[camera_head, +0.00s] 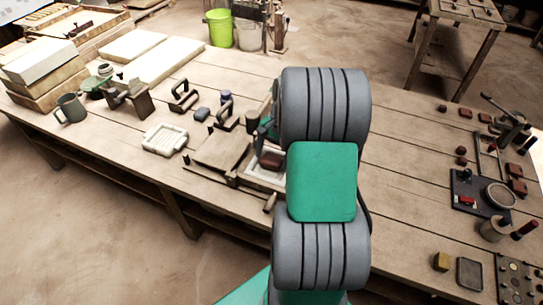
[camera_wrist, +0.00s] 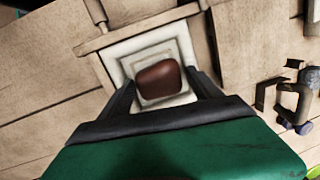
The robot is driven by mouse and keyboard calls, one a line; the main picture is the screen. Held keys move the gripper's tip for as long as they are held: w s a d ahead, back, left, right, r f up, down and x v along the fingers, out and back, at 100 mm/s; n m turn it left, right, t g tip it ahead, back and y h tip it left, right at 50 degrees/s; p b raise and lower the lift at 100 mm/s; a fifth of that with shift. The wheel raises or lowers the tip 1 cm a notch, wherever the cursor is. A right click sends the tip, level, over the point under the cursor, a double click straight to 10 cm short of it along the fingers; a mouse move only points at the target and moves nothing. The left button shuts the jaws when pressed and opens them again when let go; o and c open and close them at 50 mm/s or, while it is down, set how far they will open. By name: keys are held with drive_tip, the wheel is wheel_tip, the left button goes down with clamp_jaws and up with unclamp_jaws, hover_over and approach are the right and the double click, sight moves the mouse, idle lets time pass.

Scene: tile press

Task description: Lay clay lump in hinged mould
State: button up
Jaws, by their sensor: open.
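A reddish-brown clay lump (camera_wrist: 159,79) lies inside the white square recess of the hinged mould (camera_wrist: 119,71) in the wrist view. In the head view the clay lump (camera_head: 271,160) and the mould's white frame (camera_head: 262,178) show just left of my arm, partly hidden by it. The mould's wooden lid (camera_head: 222,149) appears laid open to the left. My gripper (camera_wrist: 164,92) is open, its two dark fingers on either side of the lump, apart from it as far as I can see. In the head view my arm hides most of the gripper.
A white tray (camera_head: 165,139) lies left of the mould, with handled tools (camera_head: 183,97) behind it. A mug (camera_head: 71,108) and stacked blocks (camera_head: 45,72) stand at the far left. A dark tool board (camera_head: 477,191) and small red blocks lie at the right.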

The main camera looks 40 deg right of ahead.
sight(279, 163)
drive_tip(key=shift+s+d, duration=0.1)
drive_tip(key=shift+s, duration=0.1)
wheel_tip(279, 163, up, 8)
drive_tip(key=d, duration=0.2)
drive_tip(key=s+a+r+n+t+h+p, duration=0.1)
drive_tip(key=a+r+n, duration=0.2)
drive_tip(key=a, duration=0.5)
drive_tip(key=s+a+r+n+p, duration=0.1)
drive_tip(key=a+r+n, duration=0.2)
drive_tip(key=a, duration=0.5)
drive_tip(key=s+a+n+t+p, duration=0.1)
drive_tip(key=s+a+n, duration=0.6)
drive_tip(key=s+a, duration=0.1)
drive_tip(key=shift+a+r+h, duration=0.2)
drive_tip(key=shift+r+h, duration=0.05)
drive_tip(key=shift+h, duration=0.15)
drive_tip(key=shift+c, duration=0.6)
